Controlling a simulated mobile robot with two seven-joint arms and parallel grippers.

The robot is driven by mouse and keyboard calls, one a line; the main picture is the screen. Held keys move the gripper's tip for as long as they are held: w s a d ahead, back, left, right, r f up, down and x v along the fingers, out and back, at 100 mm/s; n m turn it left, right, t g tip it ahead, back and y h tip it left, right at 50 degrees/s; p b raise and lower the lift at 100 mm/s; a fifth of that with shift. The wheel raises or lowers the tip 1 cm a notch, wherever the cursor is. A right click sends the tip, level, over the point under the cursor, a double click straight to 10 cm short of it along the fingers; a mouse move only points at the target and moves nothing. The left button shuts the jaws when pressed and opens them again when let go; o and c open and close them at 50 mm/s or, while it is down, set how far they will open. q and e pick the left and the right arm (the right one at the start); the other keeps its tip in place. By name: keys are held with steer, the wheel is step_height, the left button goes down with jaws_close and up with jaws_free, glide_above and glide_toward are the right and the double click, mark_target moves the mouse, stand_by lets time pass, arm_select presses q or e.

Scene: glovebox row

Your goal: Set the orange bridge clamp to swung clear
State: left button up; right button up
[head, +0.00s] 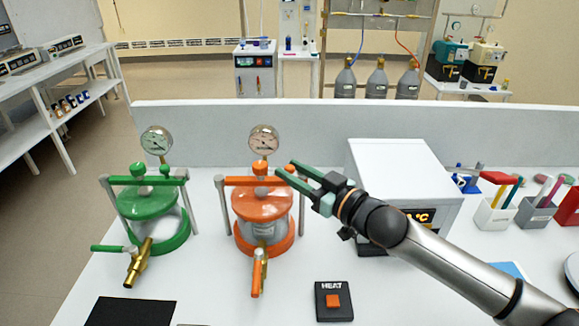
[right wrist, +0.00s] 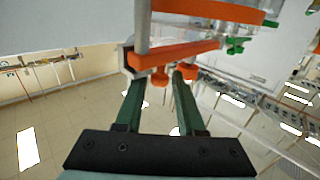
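The orange bridge clamp (head: 240,181) is a bar lying across the top of the orange vessel (head: 262,205), between two grey posts. In the right wrist view the orange bar (right wrist: 165,54) runs just beyond my fingertips, with small orange knobs (right wrist: 160,77) below it. My right gripper (head: 287,169) has green fingers and reaches in from the right to the bar's right end. Its fingers (right wrist: 158,92) stand apart with a gap between them. One knob shows near that gap; I cannot tell whether the fingers touch it. My left gripper is not in view.
A green vessel (head: 148,204) with a similar clamp stands on the left. A brass valve (head: 259,262) juts from the orange vessel's front, and a gauge (head: 264,139) rises behind. A white box (head: 395,160) stands right, partly behind my arm. A HEAT button (head: 333,301) lies in front.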

steer(key=shift+w+a, duration=0.5)
jaws_close()
stand_by(1.3)
